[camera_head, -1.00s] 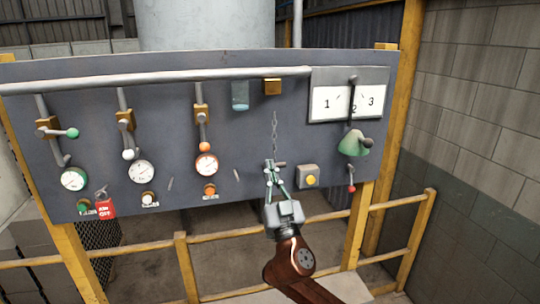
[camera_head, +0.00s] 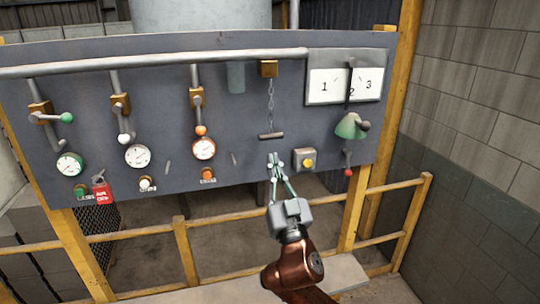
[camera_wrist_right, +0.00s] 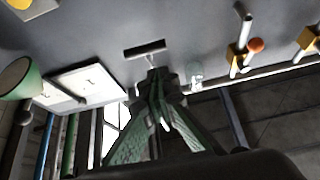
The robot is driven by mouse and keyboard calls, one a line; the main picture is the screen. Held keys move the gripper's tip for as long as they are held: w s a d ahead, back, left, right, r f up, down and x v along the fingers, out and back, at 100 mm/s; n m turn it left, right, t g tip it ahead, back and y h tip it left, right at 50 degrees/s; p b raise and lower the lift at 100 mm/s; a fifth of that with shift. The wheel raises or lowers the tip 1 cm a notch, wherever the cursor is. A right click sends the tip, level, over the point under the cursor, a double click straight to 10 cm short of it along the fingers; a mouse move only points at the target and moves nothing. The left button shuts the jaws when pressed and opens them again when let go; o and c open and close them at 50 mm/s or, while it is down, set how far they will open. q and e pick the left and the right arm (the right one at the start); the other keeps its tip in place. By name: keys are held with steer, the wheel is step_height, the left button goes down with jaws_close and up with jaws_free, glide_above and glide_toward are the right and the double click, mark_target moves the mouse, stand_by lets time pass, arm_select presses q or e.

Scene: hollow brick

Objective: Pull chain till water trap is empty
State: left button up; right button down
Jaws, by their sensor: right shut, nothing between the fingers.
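The chain (camera_head: 270,100) hangs from a brass-coloured block (camera_head: 268,68) on the dark panel and ends in a dark crossbar handle (camera_head: 271,136). The water trap (camera_head: 236,78) is a small translucent blue-grey cylinder left of the chain. Its water level cannot be made out. My right gripper (camera_head: 274,157) is shut and empty, its tips just below the handle and apart from it. In the wrist view the handle (camera_wrist_right: 144,50) lies beyond the fingertips (camera_wrist_right: 160,75), and the water trap (camera_wrist_right: 194,74) is to their right. My left gripper is not in view.
A yellow button box (camera_head: 304,160) is close to the right of the gripper tips. A green bell-shaped part (camera_head: 350,127) hangs farther right under a dial plate (camera_head: 345,85). Valve levers and gauges (camera_head: 137,156) fill the panel's left. A yellow railing (camera_head: 222,234) runs below.

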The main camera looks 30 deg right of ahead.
steer(key=v, duration=0.3)
steer(key=shift+b, duration=0.35)
